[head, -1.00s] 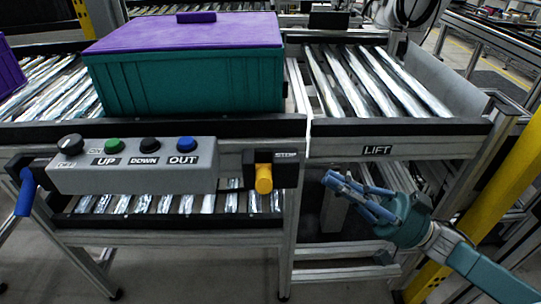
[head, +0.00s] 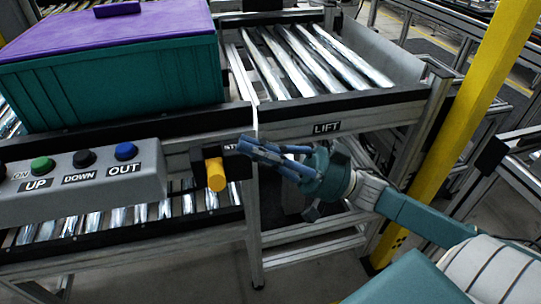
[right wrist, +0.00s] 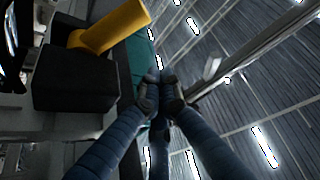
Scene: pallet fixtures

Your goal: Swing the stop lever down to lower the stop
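The stop lever (head: 215,174) has a short yellow cylindrical handle on a black block at the conveyor's front rail. In the head view the handle points toward me and downward. A partly covered STOP label (head: 232,147) is beside it. In the right wrist view the yellow handle (right wrist: 112,27) is at upper left, above the black block (right wrist: 75,78). My right gripper (head: 246,149) is just right of the lever, apart from it. Its blue fingers (right wrist: 160,88) have their tips together with nothing visible between them. My left gripper is out of view.
A teal crate (head: 115,85) with a purple lid stands on the rollers behind the lever. A button box (head: 75,185) is left of it. The LIFT rail (head: 350,118) and a yellow post (head: 450,130) are on the right.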

